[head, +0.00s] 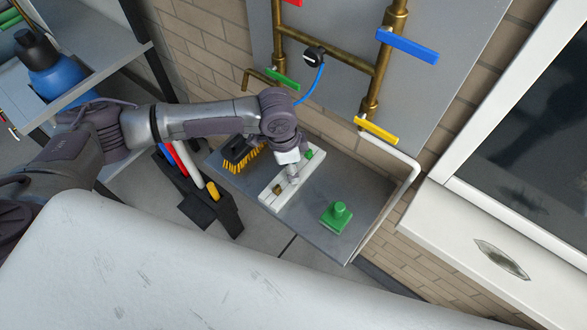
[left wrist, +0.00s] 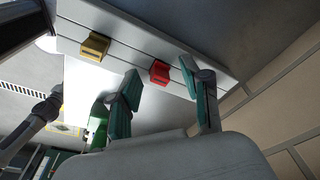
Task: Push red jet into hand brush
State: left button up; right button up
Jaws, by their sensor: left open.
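The red jet (left wrist: 160,72) sits in a white block (left wrist: 130,57) in the left wrist view, beside a yellow jet (left wrist: 95,47). My left gripper (left wrist: 163,88) is open, its two teal-padded fingers apart with the red jet showing between their tips. I cannot tell whether they touch it. In the head view the gripper (head: 292,178) is over the white block (head: 270,198) and hides the red jet. The hand brush (head: 240,155), dark with yellow bristles, lies on the grey shelf left of the block. My right gripper is not in view.
A green knobbed piece (head: 337,216) stands on the grey shelf (head: 310,222) right of the block. Brass pipes (head: 345,62) with coloured handles and a white bent pipe (head: 405,175) are behind.

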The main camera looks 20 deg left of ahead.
pick_arm(q)
jog(key=shift+c, duration=0.2)
grip_shut()
jog(key=shift+r, duration=0.1)
